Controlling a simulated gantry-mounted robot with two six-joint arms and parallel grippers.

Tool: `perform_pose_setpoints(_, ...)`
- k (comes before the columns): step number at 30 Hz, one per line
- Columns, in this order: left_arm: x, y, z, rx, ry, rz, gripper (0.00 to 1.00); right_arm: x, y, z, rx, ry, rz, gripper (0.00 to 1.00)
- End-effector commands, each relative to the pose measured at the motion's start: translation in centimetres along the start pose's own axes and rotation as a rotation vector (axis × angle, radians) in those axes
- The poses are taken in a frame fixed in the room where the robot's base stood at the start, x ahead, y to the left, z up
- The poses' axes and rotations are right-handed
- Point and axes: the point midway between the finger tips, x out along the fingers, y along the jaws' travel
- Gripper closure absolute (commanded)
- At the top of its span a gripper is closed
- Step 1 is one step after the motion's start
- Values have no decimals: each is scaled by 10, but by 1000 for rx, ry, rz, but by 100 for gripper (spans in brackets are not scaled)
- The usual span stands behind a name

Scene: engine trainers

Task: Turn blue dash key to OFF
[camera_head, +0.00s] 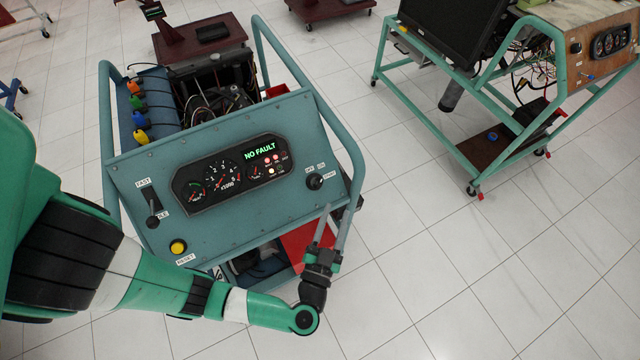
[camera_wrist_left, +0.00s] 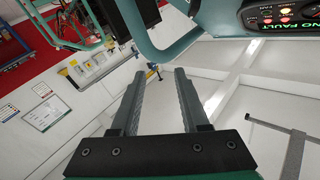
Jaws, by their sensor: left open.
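The blue dash (camera_head: 230,213) is the sloped panel of the near engine trainer, and its display reads NO FAULT. Its dark round key switch (camera_head: 314,182) sits at the panel's right side, with OFF, ON and START labels around it. The key's exact angle is too small to tell. My left gripper (camera_head: 337,213) is open and empty, below and slightly right of the key, apart from it, near the panel's lower right corner. In the left wrist view its two fingers (camera_wrist_left: 160,75) are spread with nothing between them; the key is not visible there. My right gripper is not in view.
A teal tube frame (camera_head: 352,150) runs along the trainer's right side, close to my left gripper. The panel also holds a throttle lever (camera_head: 152,215) and a yellow reset button (camera_head: 178,247). Another trainer (camera_head: 590,50) stands at the right, with clear floor between.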

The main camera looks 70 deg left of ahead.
Motion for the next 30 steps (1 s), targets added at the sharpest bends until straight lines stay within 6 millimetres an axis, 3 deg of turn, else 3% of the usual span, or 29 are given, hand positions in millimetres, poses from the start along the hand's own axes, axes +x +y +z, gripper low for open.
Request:
perform_pose_setpoints(1,-7,-16,27,93,-48,-35,55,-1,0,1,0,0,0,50)
perform_pose_setpoints(4,-14,-40,55,213,-113,-90,55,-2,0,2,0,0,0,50)
perform_pose_setpoints(12,-10,-48,62,242,-132,-111,55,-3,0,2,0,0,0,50)
perform_pose_setpoints(30,92,-60,74,238,-130,-111,55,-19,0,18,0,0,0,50)
